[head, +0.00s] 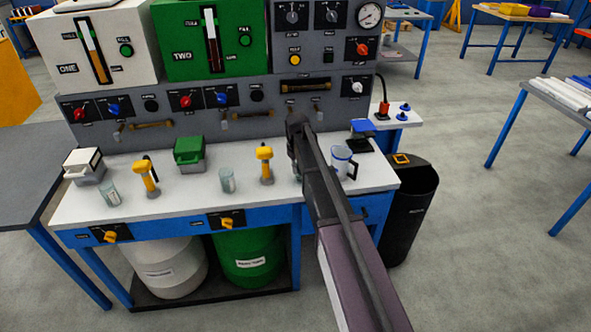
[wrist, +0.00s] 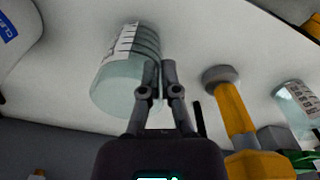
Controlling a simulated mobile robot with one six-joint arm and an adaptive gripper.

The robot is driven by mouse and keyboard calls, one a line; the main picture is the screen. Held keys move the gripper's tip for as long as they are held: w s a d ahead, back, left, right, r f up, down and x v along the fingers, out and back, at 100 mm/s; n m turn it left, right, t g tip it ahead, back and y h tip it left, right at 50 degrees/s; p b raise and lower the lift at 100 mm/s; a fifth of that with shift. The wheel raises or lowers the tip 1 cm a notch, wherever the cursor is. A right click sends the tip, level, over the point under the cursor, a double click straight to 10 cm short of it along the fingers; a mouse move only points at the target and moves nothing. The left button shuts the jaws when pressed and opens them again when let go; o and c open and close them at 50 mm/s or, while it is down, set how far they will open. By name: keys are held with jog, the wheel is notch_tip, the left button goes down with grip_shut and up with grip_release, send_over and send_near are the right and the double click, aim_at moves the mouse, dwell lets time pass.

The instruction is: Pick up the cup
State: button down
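A clear glass cup with dark printed lines (wrist: 115,82) stands on the white bench top in the wrist view. My gripper (wrist: 160,72) has its fingers nearly together at the cup's right wall, one finger over the glass and the other just outside it. The narrow gap looks like a pinch on the wall, though the contact is not clear. In the head view my gripper (head: 297,168) is low over the bench, and my arm mostly hides this cup. A white and blue mug (head: 342,162) stands to the right; it also shows in the wrist view (wrist: 18,35).
A yellow-handled tool (head: 265,165) and a second glass (head: 227,180) stand to the left of my gripper. Another glass (head: 109,193), another yellow tool (head: 146,178) and a green box (head: 189,151) are farther left. A panel with knobs (head: 225,103) rises behind the bench.

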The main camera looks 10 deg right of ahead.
jog(key=shift+r+p, duration=1.45)
jog(key=shift+r, duration=0.15)
jog(key=s+r, duration=0.1)
jog(key=s, duration=1.5)
jog(key=shift+d+p, duration=0.4)
jog(key=shift+p, duration=0.05)
